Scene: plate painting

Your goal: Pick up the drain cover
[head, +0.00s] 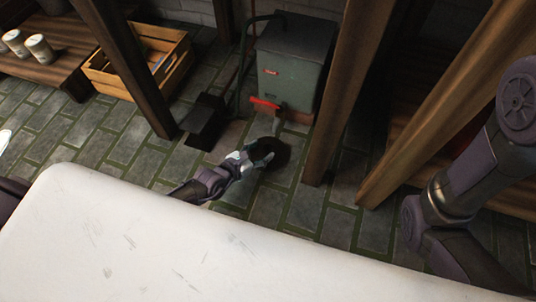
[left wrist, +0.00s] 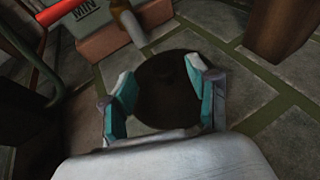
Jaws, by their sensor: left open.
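The drain cover (head: 270,153) is a dark round disc on the stone floor, in front of a grey-green metal box. In the left wrist view the drain cover (left wrist: 168,90) lies between and beyond my fingers, with a small raised part near its top. My left gripper (head: 245,157) is over the cover's left side in the head view. In the left wrist view my left gripper (left wrist: 164,100) is open, its teal pads on either side of the cover. I cannot tell whether the pads touch it. My right gripper is not in view.
The metal box (head: 290,65) with a red-handled pipe (head: 266,103) stands just behind the cover. Wooden posts (head: 346,90) rise at the right. A wooden crate (head: 137,62) stands at the back left.

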